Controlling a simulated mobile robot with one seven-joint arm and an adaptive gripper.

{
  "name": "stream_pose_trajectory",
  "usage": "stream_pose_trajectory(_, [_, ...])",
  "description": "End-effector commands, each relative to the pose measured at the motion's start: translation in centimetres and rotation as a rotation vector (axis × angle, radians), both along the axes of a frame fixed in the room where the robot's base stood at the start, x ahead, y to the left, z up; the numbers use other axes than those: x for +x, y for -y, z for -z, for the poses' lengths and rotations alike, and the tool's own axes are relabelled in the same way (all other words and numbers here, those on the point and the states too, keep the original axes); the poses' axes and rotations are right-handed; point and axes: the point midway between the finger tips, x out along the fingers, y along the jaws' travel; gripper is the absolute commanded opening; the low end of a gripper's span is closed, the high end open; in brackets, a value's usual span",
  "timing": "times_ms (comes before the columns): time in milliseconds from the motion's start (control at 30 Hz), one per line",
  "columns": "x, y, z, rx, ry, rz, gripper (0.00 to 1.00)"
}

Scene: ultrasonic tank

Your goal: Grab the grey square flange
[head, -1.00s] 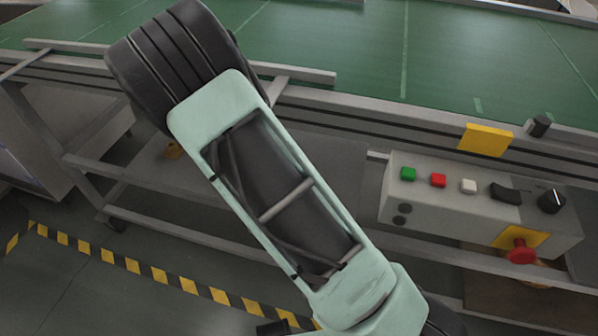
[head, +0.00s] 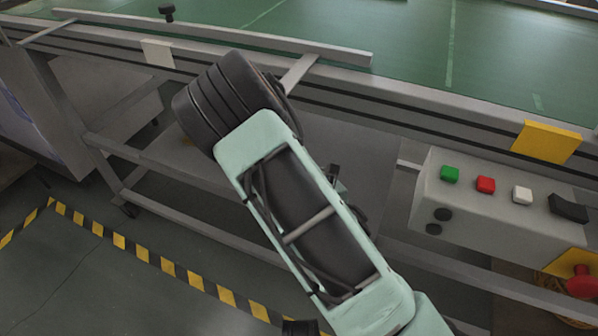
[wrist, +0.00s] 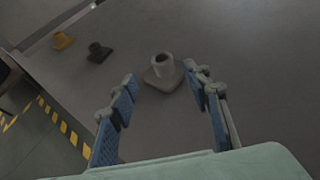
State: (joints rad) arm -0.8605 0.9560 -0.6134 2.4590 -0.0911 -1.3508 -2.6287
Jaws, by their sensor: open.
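The grey square flange (wrist: 163,74) has a square base and an upright round neck. It stands on a dark grey surface in the wrist view, just beyond the fingertips and roughly between their lines. My gripper (wrist: 161,84) is open, with its blue-padded fingers spread and nothing between them. In the head view my own arm covers much of the lower shelf, and the grey flange cannot be made out there.
A black flange (wrist: 98,52) and a yellow-orange flange (wrist: 62,40) stand to the left on the same surface. In the head view, a green conveyor belt (head: 420,45) lies above the shelf and a control box (head: 470,205) is at right.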

Motion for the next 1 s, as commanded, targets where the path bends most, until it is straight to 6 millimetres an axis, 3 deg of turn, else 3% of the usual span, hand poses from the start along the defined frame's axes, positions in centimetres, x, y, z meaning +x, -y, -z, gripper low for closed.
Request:
stream_pose_trajectory(167, [1.0,-0.3,0.5,0.001,0.000,0.000,0.45])
stream_pose_trajectory(500, [5.0,-1.5,2.2,0.000,-0.001,0.001,0.45])
stream_pose_trajectory(767, [5.4,-1.6,2.2,0.000,-0.001,0.001,0.45])
stream_pose_trajectory(1000, [5.3,-1.6,2.2,0.000,-0.001,0.001,0.20])
